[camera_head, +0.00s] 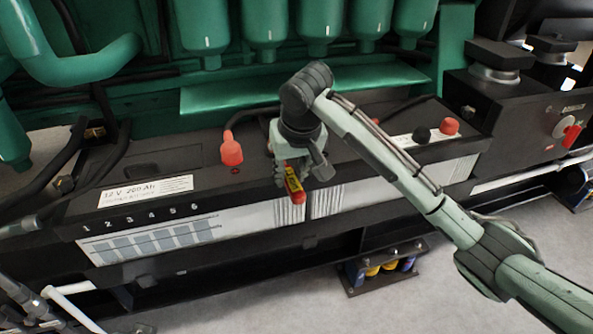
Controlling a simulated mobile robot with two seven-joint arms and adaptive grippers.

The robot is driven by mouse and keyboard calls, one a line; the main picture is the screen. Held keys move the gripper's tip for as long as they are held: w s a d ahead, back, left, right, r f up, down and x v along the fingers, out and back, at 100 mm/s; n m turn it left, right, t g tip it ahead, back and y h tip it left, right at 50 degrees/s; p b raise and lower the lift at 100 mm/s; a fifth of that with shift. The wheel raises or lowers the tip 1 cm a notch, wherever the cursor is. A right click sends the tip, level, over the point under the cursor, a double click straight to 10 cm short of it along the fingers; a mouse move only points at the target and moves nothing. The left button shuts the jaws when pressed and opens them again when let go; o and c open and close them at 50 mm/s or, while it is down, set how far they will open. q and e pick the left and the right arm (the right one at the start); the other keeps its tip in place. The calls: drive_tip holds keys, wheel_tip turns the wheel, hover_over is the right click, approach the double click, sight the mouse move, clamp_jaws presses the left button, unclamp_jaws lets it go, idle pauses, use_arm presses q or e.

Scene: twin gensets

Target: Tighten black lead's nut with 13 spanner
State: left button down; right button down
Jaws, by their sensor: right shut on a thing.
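My right gripper (294,178) is shut on a red tool with a yellow band (293,184), which looks like the handle of the 13 spanner. It is held at the front top edge of the batteries, near the gap between the two. The tool's far end and jaw are hidden by the gripper. Black leads (72,152) run down to the left end of the left battery (150,192). A small dark terminal (64,184) shows there, but I cannot make out its nut.
A red terminal boot (231,150) stands on the left battery. The right battery has a black cap (422,135) and a red cap (449,126). The green engine (300,90) rises behind. A small tray (352,283) with coloured items sits on the floor below.

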drive_tip(key=shift+s+a+m+h, duration=0.15)
drive_tip(key=shift+a+m, duration=0.3)
drive_tip(key=shift+a, duration=0.1)
drive_tip(key=shift+s+a+m+h, duration=0.1)
drive_tip(key=shift+a+m+h, duration=0.05)
drive_tip(key=shift+a+m, duration=0.35)
drive_tip(key=shift+a, duration=0.1)
drive_tip(key=shift+a+m, duration=0.45)
drive_tip(key=shift+a, duration=0.25)
drive_tip(key=shift+a+m+h, duration=0.3)
drive_tip(key=shift+a+m, duration=0.05)
drive_tip(key=shift+m, duration=0.05)
drive_tip(key=shift+a, duration=0.1)
drive_tip(key=shift+a+m+h, duration=0.3)
drive_tip(key=shift+a+m, duration=0.6)
drive_tip(key=shift+a, duration=0.1)
